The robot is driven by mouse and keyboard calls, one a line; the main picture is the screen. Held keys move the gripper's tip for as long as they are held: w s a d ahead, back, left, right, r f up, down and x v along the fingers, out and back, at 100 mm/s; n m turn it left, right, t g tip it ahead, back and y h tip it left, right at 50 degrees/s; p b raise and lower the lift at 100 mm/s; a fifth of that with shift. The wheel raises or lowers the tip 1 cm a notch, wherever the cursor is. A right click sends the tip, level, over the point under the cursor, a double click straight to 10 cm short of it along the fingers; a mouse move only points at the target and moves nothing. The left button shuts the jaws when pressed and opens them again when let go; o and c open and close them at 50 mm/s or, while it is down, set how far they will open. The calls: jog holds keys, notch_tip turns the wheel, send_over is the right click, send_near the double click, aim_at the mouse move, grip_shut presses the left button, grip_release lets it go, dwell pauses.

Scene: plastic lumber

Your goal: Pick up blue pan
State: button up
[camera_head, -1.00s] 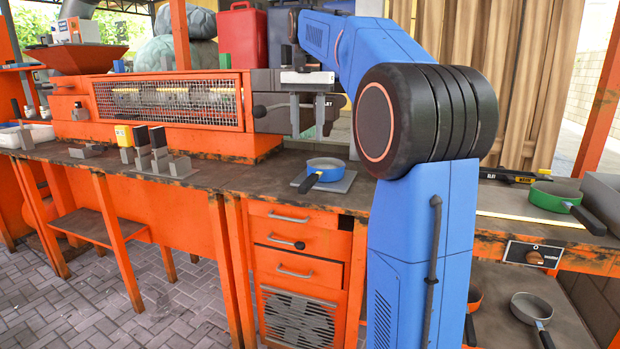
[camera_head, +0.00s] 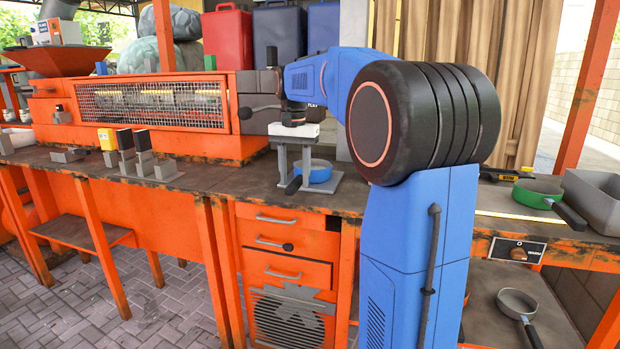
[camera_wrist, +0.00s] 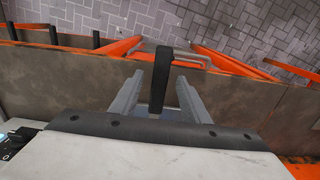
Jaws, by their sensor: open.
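The blue pan (camera_head: 319,173) sits on a grey plate (camera_head: 331,187) on the workbench, its dark handle (camera_head: 292,186) pointing toward the front left. My gripper (camera_head: 295,176) is open and points down at the pan, with its two grey fingers spread around the handle side. In the wrist view the black handle (camera_wrist: 161,76) lies between the open fingers, with a gap on each side. The pan's bowl is mostly hidden there by the gripper body. I cannot tell whether the fingers touch the pan.
A green pan (camera_head: 538,194) stands on the bench at right, beside a grey bin (camera_head: 597,200). A grey pan (camera_head: 517,303) is on the lower shelf. An orange machine with a mesh front (camera_head: 150,105) stands behind at left. Small metal blocks (camera_head: 143,155) stand on the bench at left.

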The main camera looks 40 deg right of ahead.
aim_at(295, 182)
jog(key=shift+f, duration=1.95)
jog(key=shift+c, duration=0.3)
grip_shut()
jog(key=shift+r, duration=0.1)
